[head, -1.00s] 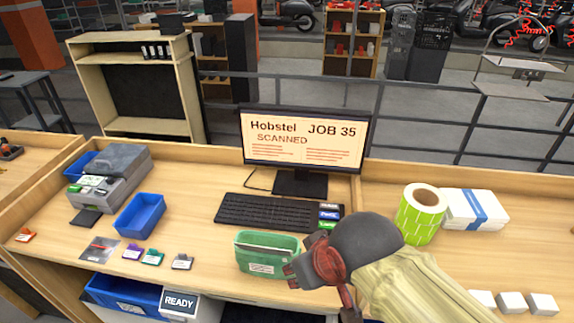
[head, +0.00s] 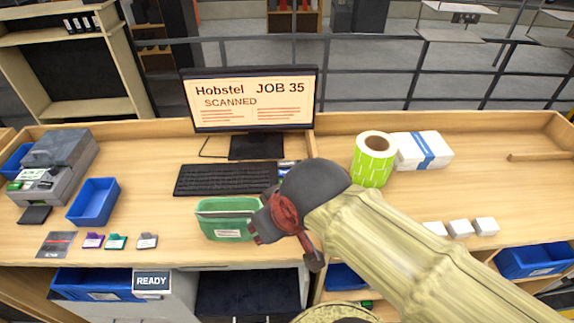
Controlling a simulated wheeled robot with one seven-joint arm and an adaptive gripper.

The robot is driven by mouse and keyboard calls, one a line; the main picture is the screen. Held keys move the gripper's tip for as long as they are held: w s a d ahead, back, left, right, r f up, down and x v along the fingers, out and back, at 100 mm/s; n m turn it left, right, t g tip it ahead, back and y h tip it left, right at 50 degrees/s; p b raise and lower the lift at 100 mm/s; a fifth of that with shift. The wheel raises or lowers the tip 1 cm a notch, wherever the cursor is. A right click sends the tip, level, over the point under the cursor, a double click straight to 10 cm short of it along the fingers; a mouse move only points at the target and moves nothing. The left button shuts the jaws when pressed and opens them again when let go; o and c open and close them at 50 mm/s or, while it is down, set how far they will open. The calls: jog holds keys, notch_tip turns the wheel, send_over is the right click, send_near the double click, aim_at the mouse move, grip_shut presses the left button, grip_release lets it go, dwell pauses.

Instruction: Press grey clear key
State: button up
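Small label keys sit at the right end of the black keyboard (head: 225,179). My arm now covers most of them; only slivers of a dark grey edge and a blue key (head: 287,170) show, so I cannot make out the grey clear key. My gripper (head: 286,250), dark grey with red parts, hangs in front of the keys, above the desk's front. Its two fingers look spread apart, with nothing seen between them. Its left finger overlaps the right end of a green pouch (head: 229,220) in the picture; contact cannot be told. The monitor (head: 249,101) reads "Hobstel JOB 35 SCANNED".
A blue tray (head: 93,201), a grey machine (head: 56,168) and small coloured cards (head: 116,242) lie left. Desk between tray and keyboard is clear.

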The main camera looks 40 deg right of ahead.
grip_shut()
dwell(1.3)
